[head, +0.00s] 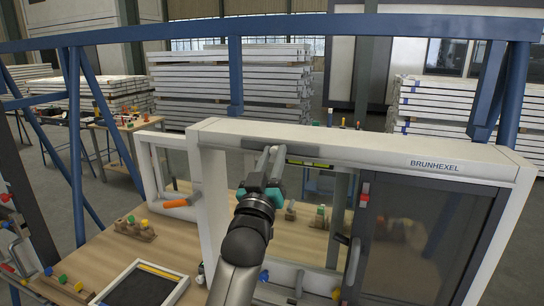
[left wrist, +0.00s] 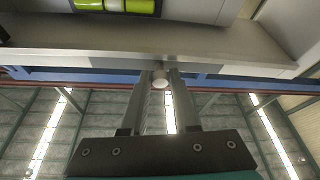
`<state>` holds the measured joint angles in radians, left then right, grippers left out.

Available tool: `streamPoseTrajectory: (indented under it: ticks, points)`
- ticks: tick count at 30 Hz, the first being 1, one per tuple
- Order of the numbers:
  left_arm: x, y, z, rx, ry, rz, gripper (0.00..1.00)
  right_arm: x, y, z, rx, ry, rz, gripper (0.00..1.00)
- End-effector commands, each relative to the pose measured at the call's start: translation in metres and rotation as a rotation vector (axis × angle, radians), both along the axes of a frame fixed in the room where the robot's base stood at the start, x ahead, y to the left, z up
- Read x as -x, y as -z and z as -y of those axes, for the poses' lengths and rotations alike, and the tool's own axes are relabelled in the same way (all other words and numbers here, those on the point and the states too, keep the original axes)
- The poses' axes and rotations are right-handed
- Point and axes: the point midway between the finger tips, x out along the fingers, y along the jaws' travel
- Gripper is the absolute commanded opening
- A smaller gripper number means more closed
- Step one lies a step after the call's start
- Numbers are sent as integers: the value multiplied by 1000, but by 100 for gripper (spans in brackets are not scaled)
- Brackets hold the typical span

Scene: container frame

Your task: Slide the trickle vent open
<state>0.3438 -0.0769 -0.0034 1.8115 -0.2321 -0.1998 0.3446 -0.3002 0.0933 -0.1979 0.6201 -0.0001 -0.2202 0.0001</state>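The trickle vent runs along the underside of the white frame's top bar. Its grey slider strip (head: 240,143) shows in the head view, with a yellow-green marking (head: 308,163) to its right. In the left wrist view the grey strip (left wrist: 230,62) crosses the picture, and the yellow-green marking (left wrist: 115,5) is above it. A small round pale knob (left wrist: 160,82) hangs from the strip. My left gripper (head: 268,156) reaches up to the strip, its two fingers (left wrist: 160,85) close against both sides of the knob. My right gripper is not in view.
The white frame's top bar (head: 362,150) is marked BRUNHEXEL. A dark panel (head: 425,235) with a red-tipped handle fills its right side. An orange-handled tool (head: 176,203), small coloured-knob parts and a dark tray (head: 140,287) are on the wooden table. Blue posts (head: 235,75) stand behind.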

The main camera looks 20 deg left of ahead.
Motion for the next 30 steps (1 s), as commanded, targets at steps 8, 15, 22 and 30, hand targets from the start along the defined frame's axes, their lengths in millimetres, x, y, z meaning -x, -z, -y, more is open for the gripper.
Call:
streamPoseTrajectory:
  ticks: [8, 15, 22, 30]
  points:
    - [0, 2, 3, 2, 7, -4, 58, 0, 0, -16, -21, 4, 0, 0]
    - [0, 1, 2, 1, 4, -2, 58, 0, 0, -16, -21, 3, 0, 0]
    - [16, 9, 2, 1, 3, -3, 58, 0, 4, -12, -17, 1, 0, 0]
    - [59, 28, 5, 2, 4, -5, 58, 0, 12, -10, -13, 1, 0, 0]
